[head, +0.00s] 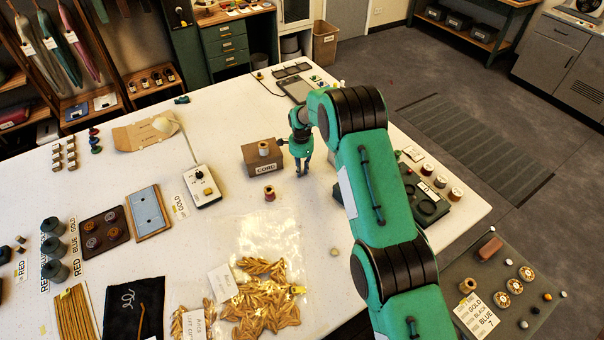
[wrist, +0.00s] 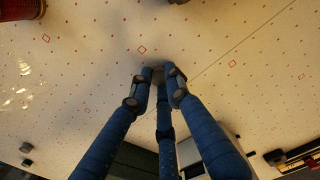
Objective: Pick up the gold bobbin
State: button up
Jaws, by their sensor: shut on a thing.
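My gripper (head: 303,174) hangs low over the white table, just right of the CORD box. In the wrist view its blue fingers (wrist: 158,78) come together on a small dim thing (wrist: 158,74). Its colour is too dark to tell whether it is the gold bobbin, and the fingers hide most of it. A spool with a reddish-brown lower part (head: 269,193) stands on the table left of and nearer than my gripper. A pale spool (head: 263,148) stands on the CORD box (head: 265,166).
A dark tray with round wells (head: 428,212) lies right of my gripper, partly behind my arm. Several spools (head: 427,169) stand beyond it. The table between gripper and bags is mostly clear.

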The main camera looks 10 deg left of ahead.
jog(key=shift+r, duration=0.2)
jog(key=shift+r, duration=0.75)
jog(key=shift+r+b, duration=0.45)
jog(key=shift+r, duration=0.45)
jog(key=s+d, duration=0.2)
jog(key=s, duration=0.2)
jog(key=s+d+r+b, duration=0.1)
jog(key=s+d, duration=0.1)
jog(key=s, duration=0.3)
jog(key=s+d+b, duration=0.1)
jog(key=s+d, duration=0.2)
jog(key=s, duration=0.2)
jog(key=shift+s+r, duration=0.15)
